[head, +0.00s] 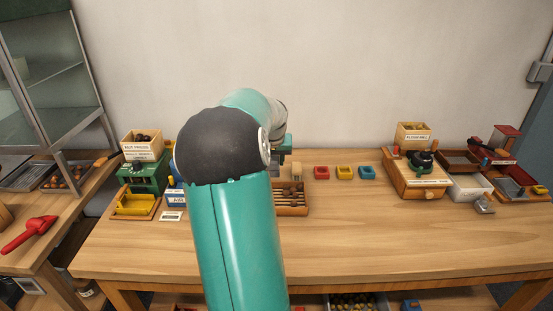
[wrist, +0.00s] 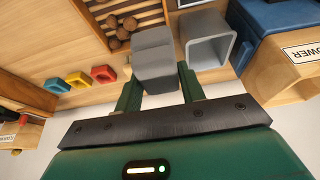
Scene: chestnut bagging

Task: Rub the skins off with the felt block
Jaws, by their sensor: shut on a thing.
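My gripper (wrist: 158,82) is shut on a grey block, which looks like the felt block (wrist: 154,48), in the wrist view. The block sits between the two green fingers, beside an open grey square holder (wrist: 220,45) and apparently outside it. A slatted wooden tray (wrist: 70,8) with several round brown chestnuts (wrist: 120,32) lies just past the block at the upper left. In the head view the tray (head: 306,206) is partly hidden by my arm, and my gripper is mostly hidden behind it.
Red (head: 321,172), yellow (head: 345,172) and blue (head: 367,172) small trays stand right of the slatted tray. A green nut press (head: 147,178) and blue AIR box (head: 176,196) stand left. A wooden mill (head: 418,178) stands right. The table front (head: 400,240) is clear.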

